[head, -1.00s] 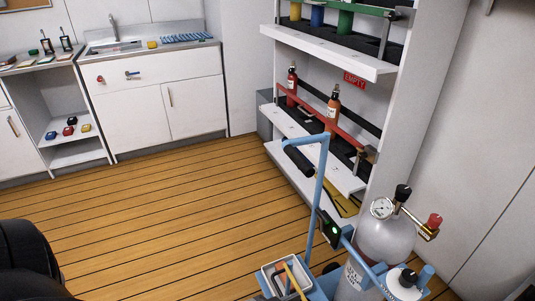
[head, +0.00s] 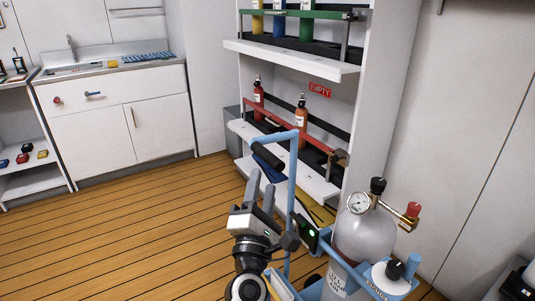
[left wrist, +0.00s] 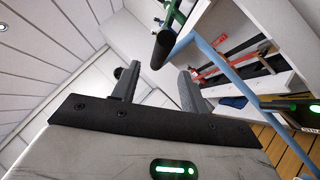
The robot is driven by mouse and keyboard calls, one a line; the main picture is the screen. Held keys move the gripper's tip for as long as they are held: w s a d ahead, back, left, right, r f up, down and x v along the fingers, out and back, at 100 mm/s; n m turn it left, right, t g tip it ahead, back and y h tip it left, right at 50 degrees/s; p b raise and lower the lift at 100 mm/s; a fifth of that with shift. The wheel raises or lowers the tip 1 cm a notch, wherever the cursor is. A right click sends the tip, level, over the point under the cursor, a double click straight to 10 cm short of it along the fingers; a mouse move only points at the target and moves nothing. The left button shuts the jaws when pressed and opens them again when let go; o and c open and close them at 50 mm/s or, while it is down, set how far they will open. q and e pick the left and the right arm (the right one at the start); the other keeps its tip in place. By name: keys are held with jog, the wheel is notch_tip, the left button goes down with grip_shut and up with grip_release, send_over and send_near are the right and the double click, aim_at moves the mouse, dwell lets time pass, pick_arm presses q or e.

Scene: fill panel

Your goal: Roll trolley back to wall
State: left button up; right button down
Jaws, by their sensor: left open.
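The trolley (head: 292,200) has a blue tube frame and stands at the lower right, carrying a grey gas cylinder (head: 362,236) with a gauge and a red-knobbed valve. Its push handle ends in a black grip (head: 268,155); the grip also shows in the left wrist view (left wrist: 162,48). My left gripper (head: 261,182) is open and empty, fingers pointing up, just below and left of the grip. In the left wrist view the fingers (left wrist: 156,86) are apart, with the grip beyond their tips. Contact with the handle does not show. My right gripper is out of view.
A white shelf rack (head: 290,58) with coloured cylinders and a red EMPTY sign stands behind the trolley. A sink cabinet (head: 115,120) and a small shelf (head: 35,180) are at left. The wooden floor (head: 140,230) between is clear. A plain wall (head: 460,130) is at right.

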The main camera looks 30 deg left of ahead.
aim_at(268, 157)
pick_arm(q)
jog(key=p+x, duration=0.1)
jog(key=x, duration=0.7)
jog(key=shift+w+r, duration=0.1)
grip_shut()
